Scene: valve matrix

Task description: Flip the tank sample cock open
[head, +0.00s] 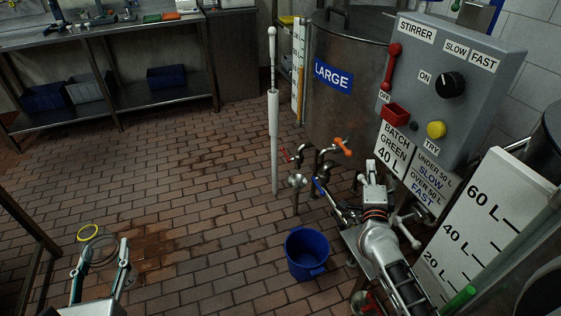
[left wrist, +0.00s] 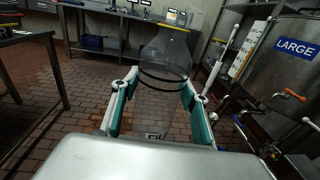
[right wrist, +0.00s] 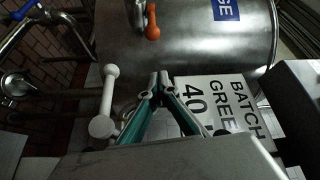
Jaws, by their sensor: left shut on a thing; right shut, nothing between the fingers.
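The steel tank (head: 350,75) labelled LARGE stands at the back centre-right. An orange-handled valve (head: 342,146) is on its front, also in the right wrist view (right wrist: 152,24). A blue handle (head: 320,187) sits lower on the pipework. A white lever with ball ends (right wrist: 107,95) stands beside my right gripper (right wrist: 157,78), left of it in the right wrist view. I cannot tell which one is the sample cock. My right gripper is shut and empty, in front of the tank below the control panel. My left gripper (head: 105,252) is shut on a clear flask (left wrist: 165,55) with a yellow rim.
A grey stirrer panel (head: 455,90) and BATCH GREEN sign (head: 393,150) are close to my right gripper. A blue bucket (head: 306,255) stands on the floor. A tall white pole (head: 273,140) stands left of the tank. A level scale (head: 485,225) is at right. Floor at left centre is clear.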

